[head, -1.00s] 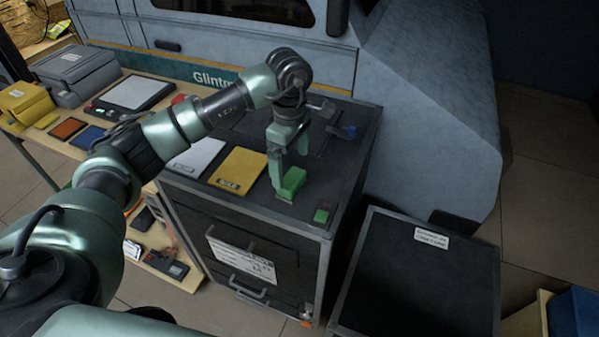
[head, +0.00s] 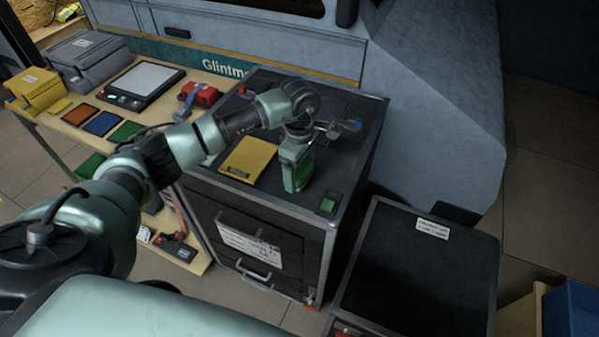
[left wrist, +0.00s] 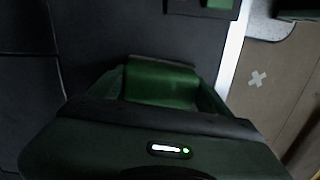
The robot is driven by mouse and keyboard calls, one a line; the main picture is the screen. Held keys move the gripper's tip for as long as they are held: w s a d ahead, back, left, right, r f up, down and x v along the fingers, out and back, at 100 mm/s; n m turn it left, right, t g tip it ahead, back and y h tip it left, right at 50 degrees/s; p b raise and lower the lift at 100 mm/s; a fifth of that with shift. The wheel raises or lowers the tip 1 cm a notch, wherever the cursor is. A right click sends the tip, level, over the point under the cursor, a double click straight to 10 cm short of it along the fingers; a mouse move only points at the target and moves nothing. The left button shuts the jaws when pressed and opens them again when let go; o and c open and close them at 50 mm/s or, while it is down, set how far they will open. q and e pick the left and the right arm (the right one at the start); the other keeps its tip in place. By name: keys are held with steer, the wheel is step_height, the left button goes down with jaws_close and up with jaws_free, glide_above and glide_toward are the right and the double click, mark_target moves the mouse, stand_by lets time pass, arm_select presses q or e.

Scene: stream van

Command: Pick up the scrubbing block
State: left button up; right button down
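The scrubbing block appears to be the green block (head: 304,171) on the dark cabinet top (head: 290,205), right of the yellow pad. My left gripper (head: 297,184) points down over it, with one finger on each side. In the left wrist view the block (left wrist: 160,83) fills the space between the fingers (left wrist: 162,92). The frames do not show whether the fingers press on it or only flank it. The fingers partly cover the block in the head view. My right gripper is not in view.
A yellow pad (head: 248,159) lies left of the gripper. A small green square (head: 327,205) sits near the cabinet's front right corner. A lower black box (head: 415,270) stands to the right. A workbench with a tablet (head: 143,83) and a red item (head: 201,94) is at the left.

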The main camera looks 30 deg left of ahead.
mark_target(299, 167)
arm_select(q)
steer(key=shift+c, duration=1.2)
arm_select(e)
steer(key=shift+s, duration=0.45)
arm_select(q)
steer(key=shift+r, duration=0.1)
